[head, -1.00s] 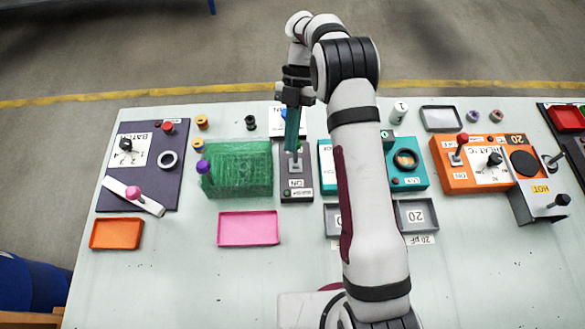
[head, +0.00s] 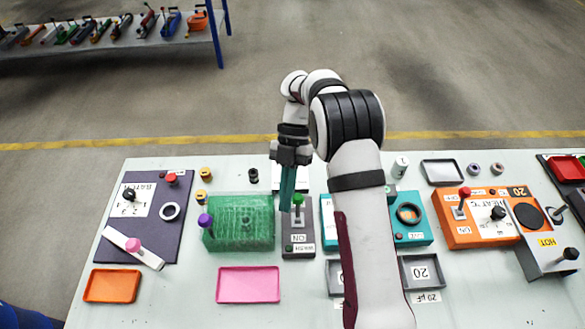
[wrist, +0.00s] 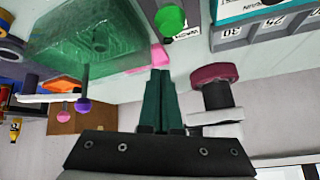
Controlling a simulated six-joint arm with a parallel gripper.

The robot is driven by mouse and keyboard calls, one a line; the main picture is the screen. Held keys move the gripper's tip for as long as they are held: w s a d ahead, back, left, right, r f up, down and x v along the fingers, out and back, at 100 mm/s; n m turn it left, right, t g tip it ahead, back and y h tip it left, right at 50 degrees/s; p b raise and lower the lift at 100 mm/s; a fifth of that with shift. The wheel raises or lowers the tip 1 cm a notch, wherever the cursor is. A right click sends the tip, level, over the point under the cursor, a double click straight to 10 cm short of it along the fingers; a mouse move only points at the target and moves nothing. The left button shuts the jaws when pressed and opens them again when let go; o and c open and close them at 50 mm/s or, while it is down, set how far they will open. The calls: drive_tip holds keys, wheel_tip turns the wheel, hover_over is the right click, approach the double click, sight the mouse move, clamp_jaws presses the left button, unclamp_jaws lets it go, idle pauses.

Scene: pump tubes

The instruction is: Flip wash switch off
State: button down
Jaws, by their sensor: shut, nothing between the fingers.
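The wash switch is a dark grey box (head: 298,242) with a lever topped by a green knob (head: 298,199). Labels reading ON and WASH lie on the near part of its face. The lever stands up from the box; which position it is set to I cannot tell. My gripper (head: 286,208) has teal fingers, shut and empty, pointing down just left of the green knob. In the wrist view the shut fingertips (wrist: 160,72) are apart from the green knob (wrist: 170,20), which shows near the top edge.
A green translucent box (head: 238,235) with a purple knob (head: 205,221) stands left of the switch. A teal unit (head: 411,233) is to the right, partly behind my arm. A pink tray (head: 248,284) lies in front.

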drive_tip(key=v, duration=0.9)
drive_tip(key=shift+w+f, duration=0.25)
drive_tip(key=shift+w, duration=0.2)
